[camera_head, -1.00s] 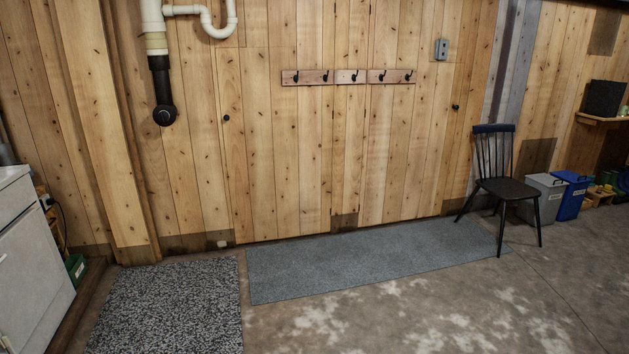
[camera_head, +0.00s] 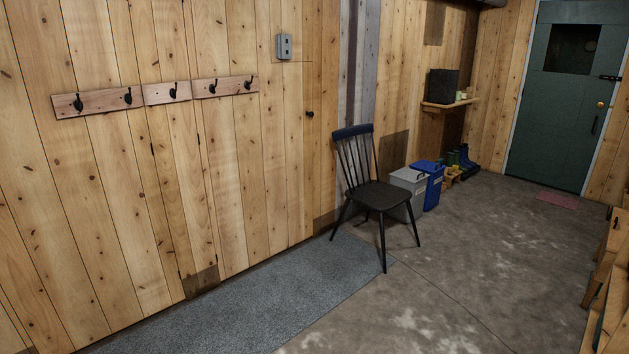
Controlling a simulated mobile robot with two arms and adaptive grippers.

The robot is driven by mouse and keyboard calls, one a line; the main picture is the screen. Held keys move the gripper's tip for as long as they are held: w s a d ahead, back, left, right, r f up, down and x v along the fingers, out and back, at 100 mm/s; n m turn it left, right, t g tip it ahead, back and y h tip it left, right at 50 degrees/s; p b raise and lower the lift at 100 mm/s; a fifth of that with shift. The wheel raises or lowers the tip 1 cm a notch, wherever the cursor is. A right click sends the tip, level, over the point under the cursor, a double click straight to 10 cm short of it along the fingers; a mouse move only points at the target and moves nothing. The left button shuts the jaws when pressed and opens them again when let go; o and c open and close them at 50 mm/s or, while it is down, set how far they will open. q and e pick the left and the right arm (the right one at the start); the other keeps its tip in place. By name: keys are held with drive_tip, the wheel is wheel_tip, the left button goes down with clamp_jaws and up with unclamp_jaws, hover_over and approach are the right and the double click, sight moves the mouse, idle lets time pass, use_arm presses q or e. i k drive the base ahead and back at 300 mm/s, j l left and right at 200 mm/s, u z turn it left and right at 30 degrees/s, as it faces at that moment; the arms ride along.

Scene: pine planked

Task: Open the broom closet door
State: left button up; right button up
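A pine-planked wall fills the left half of the head view. A small dark knob (camera_head: 309,114) sits on its planks, right of the hook rails and below a grey switch box. Thin seams around the planks left of the knob suggest a flush door panel (camera_head: 283,150), and it looks shut. A green door (camera_head: 554,100) with a dark window and a brass knob stands shut at the far right end. I cannot tell from a label which one is the broom closet door. Neither of my grippers is in view.
A dark chair (camera_head: 371,194) stands by the wall, just right of the knobbed panel. Grey (camera_head: 408,187) and blue (camera_head: 428,184) bins are behind it. A grey mat (camera_head: 270,299) runs along the wall. A wooden bench (camera_head: 609,280) is at the right edge. The middle floor is clear.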

sight(254, 115)
drive_tip(key=i+z, duration=0.15)
drive_tip(key=i, duration=2.35)
